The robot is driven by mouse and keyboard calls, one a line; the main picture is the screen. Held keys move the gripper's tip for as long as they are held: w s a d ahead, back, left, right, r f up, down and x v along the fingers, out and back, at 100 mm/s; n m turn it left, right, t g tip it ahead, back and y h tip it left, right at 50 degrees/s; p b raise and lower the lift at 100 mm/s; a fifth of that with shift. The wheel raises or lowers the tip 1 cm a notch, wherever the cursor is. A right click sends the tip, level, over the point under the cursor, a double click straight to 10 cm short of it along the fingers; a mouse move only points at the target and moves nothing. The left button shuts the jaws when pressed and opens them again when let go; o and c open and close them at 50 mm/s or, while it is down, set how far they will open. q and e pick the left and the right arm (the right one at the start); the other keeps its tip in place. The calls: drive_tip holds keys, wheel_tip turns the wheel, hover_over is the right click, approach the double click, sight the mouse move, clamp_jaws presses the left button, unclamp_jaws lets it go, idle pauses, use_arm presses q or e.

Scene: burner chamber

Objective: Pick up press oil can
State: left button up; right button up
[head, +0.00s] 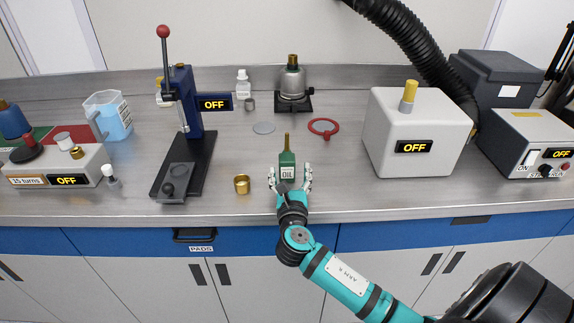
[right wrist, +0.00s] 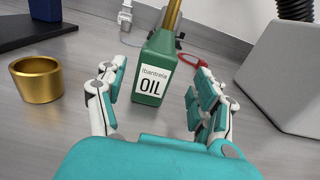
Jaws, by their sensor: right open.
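The press oil can (head: 287,160) is green with a white OIL label and a thin brass spout, upright on the bench near its front edge. My right gripper (head: 290,180) is open with its fingers on either side of the can's front. In the right wrist view the can (right wrist: 157,72) stands just beyond and between the open fingertips of my right gripper (right wrist: 157,90), with gaps visible on both sides. Part of the can's spout is cut off at the top of that view. My left gripper is not in view.
A brass cup (head: 242,185) stands left of the can. A red ring (head: 323,128) lies behind right. The lever press (head: 190,130) stands at left, a white box (head: 418,130) at right. The bench (head: 340,195) is clear right of the gripper.

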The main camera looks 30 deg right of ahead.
sight(287, 169)
drive_tip(key=x, duration=0.5)
drive_tip(key=shift+w+a+f, duration=0.15)
drive_tip(key=shift+a+f, duration=0.05)
drive_tip(key=shift+a, duration=0.1)
drive_tip(key=shift+r, duration=0.1)
clamp_jaws()
